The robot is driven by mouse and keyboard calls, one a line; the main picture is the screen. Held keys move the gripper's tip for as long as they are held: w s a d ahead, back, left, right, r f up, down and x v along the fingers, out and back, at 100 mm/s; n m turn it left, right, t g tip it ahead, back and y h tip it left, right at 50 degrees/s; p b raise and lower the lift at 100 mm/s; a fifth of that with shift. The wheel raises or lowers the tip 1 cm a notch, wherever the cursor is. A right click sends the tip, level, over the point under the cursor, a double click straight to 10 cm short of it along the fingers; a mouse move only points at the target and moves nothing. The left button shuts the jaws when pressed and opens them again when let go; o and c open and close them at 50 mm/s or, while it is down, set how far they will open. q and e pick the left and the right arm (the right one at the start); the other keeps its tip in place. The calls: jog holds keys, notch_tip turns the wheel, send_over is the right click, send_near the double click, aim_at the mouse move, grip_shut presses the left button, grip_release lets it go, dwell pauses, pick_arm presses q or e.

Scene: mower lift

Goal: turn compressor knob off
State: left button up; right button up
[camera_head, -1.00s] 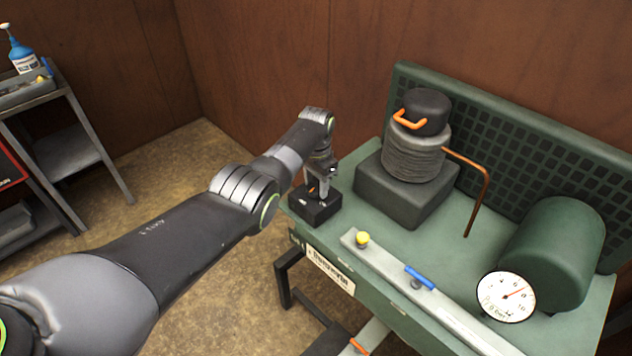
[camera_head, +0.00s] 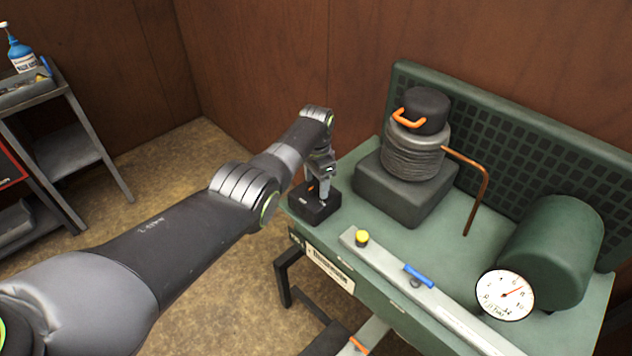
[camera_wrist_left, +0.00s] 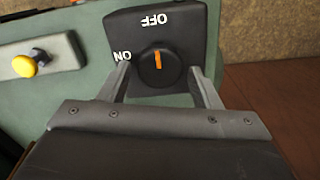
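The compressor knob (camera_wrist_left: 158,68) is round and black with an orange pointer line. It sits on a black switch box (camera_head: 315,207) at the near left corner of the green compressor bench. In the left wrist view the labels appear upside down: OFF lies above the knob, ON to its upper left. The orange line points up towards OFF. My left gripper (camera_wrist_left: 160,72) has one finger on each side of the knob, with narrow gaps visible. In the head view my left gripper (camera_head: 323,190) hides much of the knob. My right gripper is not in view.
The bench (camera_head: 460,245) carries a compressor motor (camera_head: 412,155), a copper pipe (camera_head: 484,190), a green tank (camera_head: 555,250) and a gauge (camera_head: 504,296). A rail holds a yellow knob (camera_head: 361,237) and a blue lever (camera_head: 419,276). A grey cart (camera_head: 65,160) stands at left.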

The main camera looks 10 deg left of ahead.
aim_at(316, 185)
pick_arm(q)
jog(key=shift+o, duration=0.5)
jog(key=shift+r, duration=0.2)
notch_tip(316, 185, up, 5)
jog(key=shift+f+p, duration=0.1)
jog(key=shift+p, duration=0.5)
notch_tip(316, 185, up, 12)
jog(key=b, duration=0.2)
